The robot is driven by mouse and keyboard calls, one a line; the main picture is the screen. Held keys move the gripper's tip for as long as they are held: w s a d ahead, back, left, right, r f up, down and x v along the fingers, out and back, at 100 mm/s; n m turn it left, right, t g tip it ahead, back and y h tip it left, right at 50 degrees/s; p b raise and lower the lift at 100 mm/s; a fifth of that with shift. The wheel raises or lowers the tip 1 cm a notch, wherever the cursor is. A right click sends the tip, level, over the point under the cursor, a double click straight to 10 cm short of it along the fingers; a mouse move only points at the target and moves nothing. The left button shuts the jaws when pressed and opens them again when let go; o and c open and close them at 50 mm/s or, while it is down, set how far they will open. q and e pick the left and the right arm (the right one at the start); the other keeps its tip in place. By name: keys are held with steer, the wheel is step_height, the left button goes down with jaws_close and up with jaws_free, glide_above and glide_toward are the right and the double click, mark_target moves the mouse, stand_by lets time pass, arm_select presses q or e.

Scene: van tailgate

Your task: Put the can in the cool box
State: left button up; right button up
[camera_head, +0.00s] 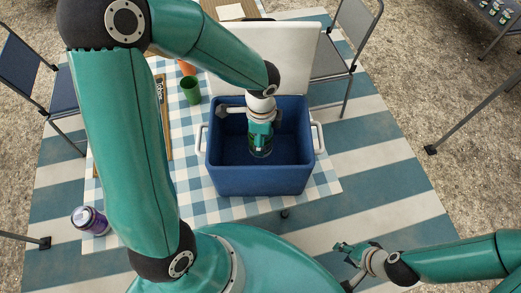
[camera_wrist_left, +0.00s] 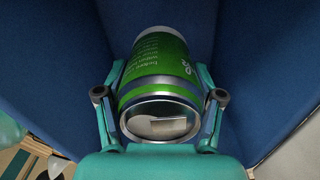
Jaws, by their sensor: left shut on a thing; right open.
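The blue cool box (camera_head: 262,184) stands open on the checked cloth, its white lid (camera_head: 265,50) raised at the back. My left gripper (camera_head: 261,143) reaches down inside the box opening. It is shut on the green can (camera_head: 261,153), mostly hidden under the gripper in the head view. In the left wrist view the green can (camera_wrist_left: 158,65) sits between both fingers of my left gripper (camera_wrist_left: 160,105), with blue box walls around it. I cannot tell whether the can touches the box floor. My right gripper (camera_head: 347,250) is open and empty, low at the right, away from the box.
A green cup (camera_head: 190,90) stands left of the box on the checked table (camera_head: 225,208). A purple jar (camera_head: 89,220) is at the table's front left. Folding chairs (camera_head: 345,40) stand around. The striped mat at the right is clear.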

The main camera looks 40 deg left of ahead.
arm_select(q)
step_height(320, 180, down, 4)
steer(key=shift+r, duration=0.15)
steer(key=shift+f+b, duration=0.55)
steer(key=shift+f, duration=1.7)
steer(key=o, duration=1.5)
steer(key=shift+c, duration=0.2)
steer(key=shift+r, duration=0.1)
steer(key=shift+r, duration=0.25)
step_height(320, 180, up, 12)
steer(key=shift+f+p, duration=0.25)
steer(key=shift+p, duration=0.25)
